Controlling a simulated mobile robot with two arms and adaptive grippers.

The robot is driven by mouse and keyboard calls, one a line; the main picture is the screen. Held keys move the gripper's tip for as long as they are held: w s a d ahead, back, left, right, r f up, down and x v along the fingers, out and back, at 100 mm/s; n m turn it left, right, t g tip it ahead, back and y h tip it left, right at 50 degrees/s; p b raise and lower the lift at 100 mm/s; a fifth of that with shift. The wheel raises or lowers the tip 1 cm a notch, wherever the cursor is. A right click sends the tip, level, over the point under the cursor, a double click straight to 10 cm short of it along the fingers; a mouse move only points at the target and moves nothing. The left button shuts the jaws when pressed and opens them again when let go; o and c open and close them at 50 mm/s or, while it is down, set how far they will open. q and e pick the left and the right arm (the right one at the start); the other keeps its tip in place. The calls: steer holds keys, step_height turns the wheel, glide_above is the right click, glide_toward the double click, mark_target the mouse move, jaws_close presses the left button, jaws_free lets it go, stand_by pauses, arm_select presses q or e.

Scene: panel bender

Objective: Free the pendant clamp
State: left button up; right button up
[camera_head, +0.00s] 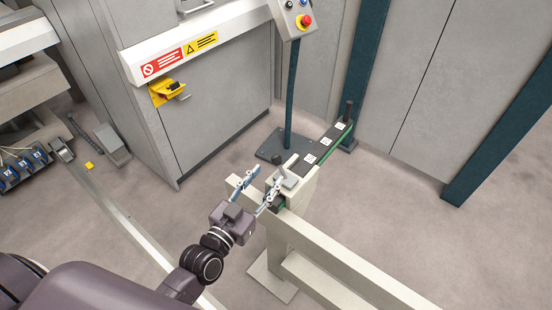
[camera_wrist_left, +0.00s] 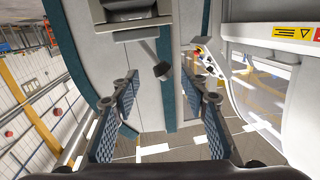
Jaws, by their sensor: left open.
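A small grey clamp-like fitting (camera_head: 288,181) with a dark upright handle sits on top of a beige post; I take it for the pendant clamp. My left gripper (camera_head: 270,176) is open, its two blue-grey fingers reaching up beside the fitting from the lower left. The right-hand finger overlaps the fitting in the head view; I cannot tell whether they touch. In the left wrist view, the open left gripper (camera_wrist_left: 160,80) has a dark knob (camera_wrist_left: 162,71) on a grey lever showing between and beyond its fingertips. Nothing is held. The right gripper is not in view.
A dark rail (camera_head: 325,146) with green edge and white labels runs back right from the post. A beige beam (camera_head: 345,267) runs to the lower right. The control pendant (camera_head: 299,17) with a red button stands on a dark pole (camera_head: 291,95). The machine cabinet (camera_head: 215,105) stands behind left.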

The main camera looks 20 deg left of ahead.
mark_target(279, 158)
arm_select(q)
steer(key=shift+t, duration=0.3)
steer(key=w, duration=0.4)
steer(key=w+d, duration=0.1)
steer(key=w, duration=0.2)
steer(key=shift+r+p, duration=0.25)
steer(key=shift+p, duration=0.05)
steer(key=shift+w+d, duration=0.25)
steer(key=shift+w, duration=0.25)
steer(key=shift+w+d, duration=0.1)
steer(key=shift+a, duration=0.2)
steer(key=shift+c, duration=1.1)
jaws_close()
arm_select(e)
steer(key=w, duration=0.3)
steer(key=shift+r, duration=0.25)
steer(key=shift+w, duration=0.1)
